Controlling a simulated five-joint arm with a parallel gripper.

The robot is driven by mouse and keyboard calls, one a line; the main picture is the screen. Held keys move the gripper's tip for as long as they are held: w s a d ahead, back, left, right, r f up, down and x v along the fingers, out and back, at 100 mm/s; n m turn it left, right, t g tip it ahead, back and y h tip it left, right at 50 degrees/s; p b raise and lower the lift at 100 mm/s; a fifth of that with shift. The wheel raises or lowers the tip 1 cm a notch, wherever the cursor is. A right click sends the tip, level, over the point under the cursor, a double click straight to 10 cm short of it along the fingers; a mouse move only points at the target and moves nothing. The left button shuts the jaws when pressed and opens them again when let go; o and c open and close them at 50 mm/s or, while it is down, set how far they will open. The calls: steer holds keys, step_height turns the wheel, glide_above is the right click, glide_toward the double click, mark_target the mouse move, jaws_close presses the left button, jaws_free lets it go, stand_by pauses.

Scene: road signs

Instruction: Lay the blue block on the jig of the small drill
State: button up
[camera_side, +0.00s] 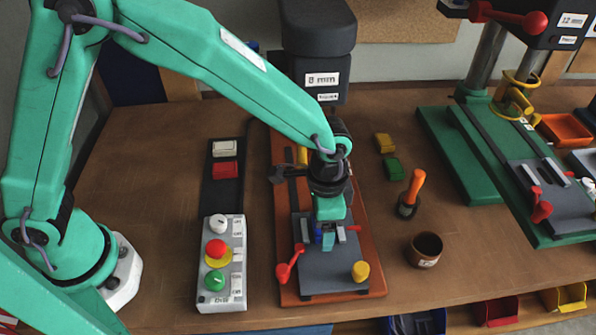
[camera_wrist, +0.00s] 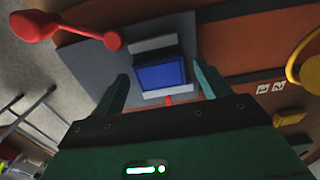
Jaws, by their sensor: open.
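The small drill (camera_side: 318,40), labelled 8 mm, stands on an orange-brown base. Its jig (camera_side: 315,280) is a dark grey plate at the front of that base, also in the wrist view (camera_wrist: 95,75). The blue block (camera_wrist: 160,75) lies on the jig between two light grey jaws. In the wrist view my gripper (camera_wrist: 162,70) is open, with one finger on each side of the block and a visible gap to each.
A red lever (camera_side: 288,266) and yellow knob (camera_side: 360,271) flank the jig. A control box (camera_side: 221,270) stands left. An orange-handled tool (camera_side: 412,192), a brown cup (camera_side: 425,248) and yellow and green blocks (camera_side: 393,168) are right. The larger green drill base (camera_side: 460,165) is farther right.

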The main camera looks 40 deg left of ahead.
step_height(320, 180, up, 12)
stand_by(0.6)
steer(key=shift+r, duration=0.1)
stand_by(0.7)
step_height(320, 180, up, 14)
steer(key=f, duration=0.1)
steer(key=a+r+n+t, duration=0.1)
steer(key=a+r+n, duration=0.15)
steer(key=a, duration=0.65)
steer(key=s+a+n+t, duration=0.2)
steer(key=s+a, duration=0.3)
steer(key=a, duration=0.2)
steer(key=s+a+n+t, duration=0.1)
steer(key=s+a+n, duration=0.25)
steer(key=a, duration=0.45)
steer(key=s+a+f+n+t, duration=0.1)
steer(key=s+a+f, duration=0.2)
steer(key=f, duration=0.4)
steer(key=shift+s+a+t, duration=0.25)
steer(key=shift+s+t, duration=0.05)
steer(key=shift+s, duration=0.4)
